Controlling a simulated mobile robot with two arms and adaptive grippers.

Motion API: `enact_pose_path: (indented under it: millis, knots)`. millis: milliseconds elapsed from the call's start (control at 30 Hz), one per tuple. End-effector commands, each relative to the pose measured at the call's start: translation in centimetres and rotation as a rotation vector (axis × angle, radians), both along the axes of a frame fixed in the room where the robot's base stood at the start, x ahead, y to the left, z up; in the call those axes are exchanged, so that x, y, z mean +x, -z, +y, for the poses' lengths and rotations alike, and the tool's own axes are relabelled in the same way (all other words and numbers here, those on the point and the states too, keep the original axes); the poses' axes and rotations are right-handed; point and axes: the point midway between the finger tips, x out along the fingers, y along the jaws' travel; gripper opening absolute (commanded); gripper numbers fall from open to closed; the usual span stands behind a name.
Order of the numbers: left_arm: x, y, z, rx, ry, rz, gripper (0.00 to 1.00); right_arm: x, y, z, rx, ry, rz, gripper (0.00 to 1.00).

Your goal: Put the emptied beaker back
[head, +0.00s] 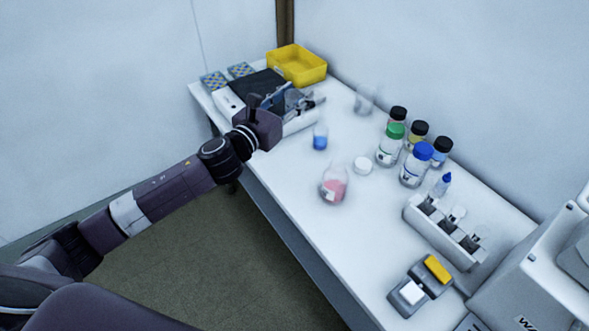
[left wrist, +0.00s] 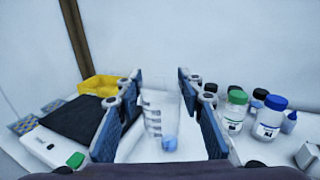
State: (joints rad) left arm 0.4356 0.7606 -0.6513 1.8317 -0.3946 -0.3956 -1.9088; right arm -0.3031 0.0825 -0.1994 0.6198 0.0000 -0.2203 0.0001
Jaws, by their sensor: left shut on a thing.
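My left gripper (head: 300,101) is over the far left part of the white table (head: 300,215). In the left wrist view its two blue-padded fingers stand on either side of a clear beaker (left wrist: 158,104) with dark graduation marks, and it is shut on it. The held beaker is hard to make out in the head view. A patch of blue shows low at the beaker; I cannot tell whether it is inside or behind it. A small vessel with blue liquid (head: 320,138) stands on the table to the right of the gripper. My right gripper is not in view.
A yellow bin (head: 297,65) and a dark flat-topped device (head: 256,84) lie at the far left end. A blurred clear vessel (head: 365,100) stands by the wall. A pink-filled flask (head: 334,186), a white lid (head: 363,165) and several capped bottles (head: 390,145) stand mid-table.

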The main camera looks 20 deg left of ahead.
Motion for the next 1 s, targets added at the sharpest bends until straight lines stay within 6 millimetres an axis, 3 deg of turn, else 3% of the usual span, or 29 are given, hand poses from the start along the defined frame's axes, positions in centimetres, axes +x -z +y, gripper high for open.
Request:
enact_pose_path:
  millis: [500,1000]
  knots:
    - [0.1,12.6,0.1,-0.007,-0.005,0.006,0.10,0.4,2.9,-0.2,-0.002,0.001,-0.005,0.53]
    - [0.1,19.0,0.1,-0.003,-0.004,0.004,0.10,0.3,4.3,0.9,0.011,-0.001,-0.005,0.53]
